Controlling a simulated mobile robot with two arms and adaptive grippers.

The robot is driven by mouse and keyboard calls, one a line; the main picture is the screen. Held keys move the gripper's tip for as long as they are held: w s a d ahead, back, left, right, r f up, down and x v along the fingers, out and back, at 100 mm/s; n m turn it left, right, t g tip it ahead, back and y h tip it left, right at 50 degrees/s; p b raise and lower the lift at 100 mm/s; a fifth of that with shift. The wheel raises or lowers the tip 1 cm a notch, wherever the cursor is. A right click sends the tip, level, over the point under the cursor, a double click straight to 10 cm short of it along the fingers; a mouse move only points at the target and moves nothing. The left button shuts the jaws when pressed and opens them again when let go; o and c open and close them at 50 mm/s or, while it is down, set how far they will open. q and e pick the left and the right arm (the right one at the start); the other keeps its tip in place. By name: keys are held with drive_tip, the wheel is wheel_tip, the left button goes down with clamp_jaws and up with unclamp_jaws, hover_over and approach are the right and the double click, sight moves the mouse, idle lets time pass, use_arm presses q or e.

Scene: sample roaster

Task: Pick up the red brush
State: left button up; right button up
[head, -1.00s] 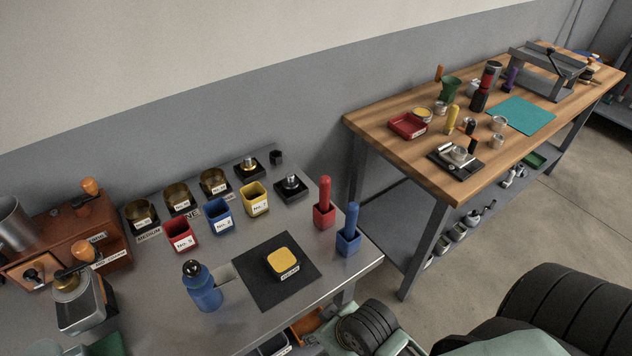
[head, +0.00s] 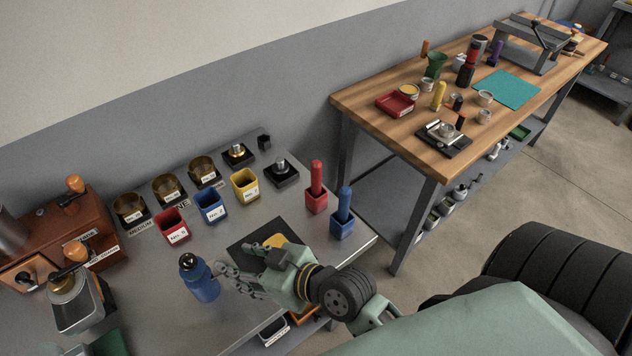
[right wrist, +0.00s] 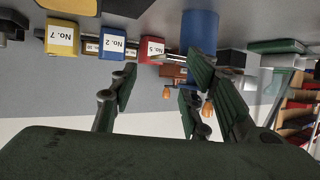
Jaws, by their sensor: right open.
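The red brush (head: 316,178) stands upright, its red handle rising out of a red square holder (head: 316,202) near the right end of the metal table. A blue brush (head: 343,200) in a blue holder stands close beside it, to the right. My right gripper (head: 234,281) is open and empty over the front of the table, left of and nearer than the red brush. Its fingers point left, close to the blue bottle (head: 201,281). In the right wrist view the open fingers (right wrist: 160,95) show with nothing between them; the red brush is not seen there. My left gripper is not in view.
A black mat (head: 243,246) with a yellow item (head: 275,241) is partly hidden by my right gripper. Red (head: 173,227), blue (head: 210,206) and yellow (head: 245,186) numbered cups stand behind. A wooden table (head: 365,99) stands at the right, beyond a gap.

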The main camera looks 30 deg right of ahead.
drive_tip(key=w+d+r+m+t+h, duration=0.5)
drive_tip(key=w+d+r+t, duration=0.1)
drive_tip(key=w+r+t, duration=0.25)
drive_tip(key=m+g+h, duration=0.6)
drive_tip(key=m+h, duration=0.3)
drive_tip(key=h, duration=0.4)
approach(315, 178)
drive_tip(key=x, duration=0.4)
drive_tip(key=shift+r, duration=0.2)
drive_tip(key=b+x, duration=0.1)
drive_tip(key=x, duration=0.1)
drive_tip(key=b+x, duration=0.1)
drive_tip(key=x, duration=0.1)
drive_tip(key=b+x, duration=0.2)
drive_tip(key=shift+w+d+f, duration=0.1)
drive_tip(key=shift+d+f, duration=0.05)
drive_tip(key=shift+f, duration=0.1)
drive_tip(key=shift+w+d, duration=0.35)
drive_tip(key=shift+w, duration=0.05)
drive_tip(key=shift+r, duration=0.1)
clamp_jaws()
